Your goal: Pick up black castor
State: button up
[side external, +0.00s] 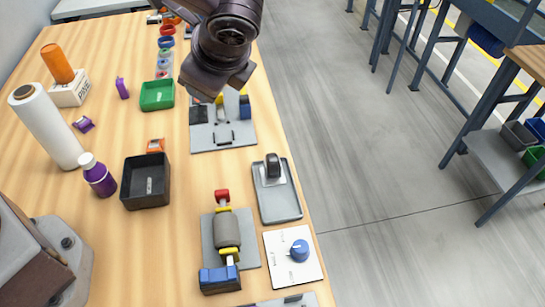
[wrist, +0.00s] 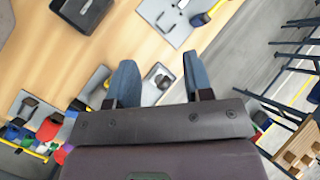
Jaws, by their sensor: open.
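The black castor (side external: 273,166) has a dark wheel and a pale mounting plate. It sits near the far end of a grey tray (side external: 283,207) at the table's right edge in the side view. In the wrist view the castor (wrist: 161,79) shows small between my fingers, some distance beyond them. My gripper (wrist: 160,62) is open and empty, with its two blue fingers apart. In the side view my dark wrist hangs above the table, farther back than the castor; the fingertips are not clear there.
A grey fixture with a roller (side external: 227,232) and a white panel with a blue knob (side external: 299,250) stand nearer the camera than the tray. A grey board with blocks (side external: 235,138) lies behind it. A black bin (side external: 146,181) and purple bottle (side external: 98,176) are left.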

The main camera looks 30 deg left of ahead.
jog(key=d+f+m+t+y, duration=0.25)
jog(key=d+f+m, duration=0.35)
jog(key=d+f, duration=0.4)
jog(key=m+t, duration=0.4)
jog(key=m, duration=0.1)
send_near(274, 170)
jog(key=shift+s+d, duration=0.15)
jog(key=shift+d, duration=0.2)
jog(key=shift+f, duration=0.3)
jog(key=x, duration=0.7)
jog(key=shift+a, duration=0.1)
jog(key=shift+r+x, duration=0.15)
jog(key=shift+x, duration=1.25)
jog(key=shift+r+x, duration=0.15)
jog(key=shift+x, duration=1.25)
jog(key=shift+a, duration=0.1)
jog(key=shift+c, duration=0.5)
jog(key=shift+r, duration=0.1)
jog(key=c, duration=0.7)
